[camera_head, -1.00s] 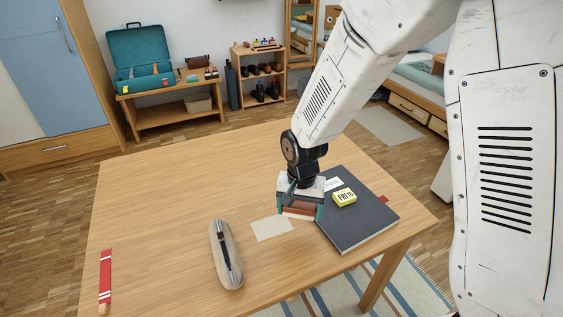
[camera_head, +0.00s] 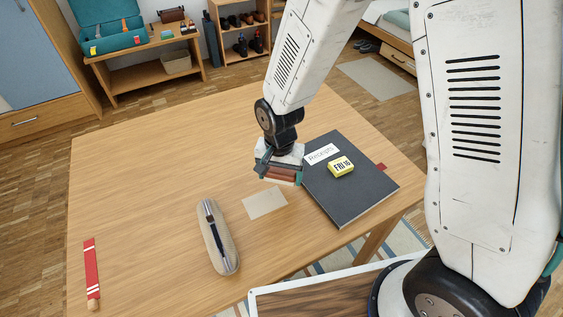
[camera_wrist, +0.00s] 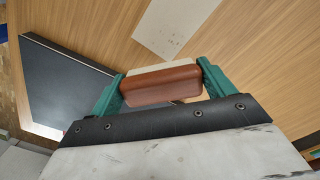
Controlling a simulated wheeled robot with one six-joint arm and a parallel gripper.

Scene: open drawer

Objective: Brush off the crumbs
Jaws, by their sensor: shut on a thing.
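My gripper (camera_head: 279,172) is shut on a brush with a reddish-brown back (camera_head: 283,174) and a cream edge. The brush lies across between the green fingers in the wrist view (camera_wrist: 160,86). It is low over the wooden table (camera_head: 150,180); I cannot tell whether it touches the top. A beige sheet (camera_head: 265,203) lies just in front of the brush in the head view, and it shows beyond the brush in the wrist view (camera_wrist: 175,25). A few tiny dark specks seem to show on the sheet; I cannot make out crumbs clearly.
A dark notebook (camera_head: 360,198) labelled "Receipts" lies close right of my gripper, with a yellow "FRI 16" block (camera_head: 341,167) on it. A beige case with a pen (camera_head: 224,256) lies front-centre. A red strip (camera_head: 91,270) is at far left. The table's left half is mostly clear.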

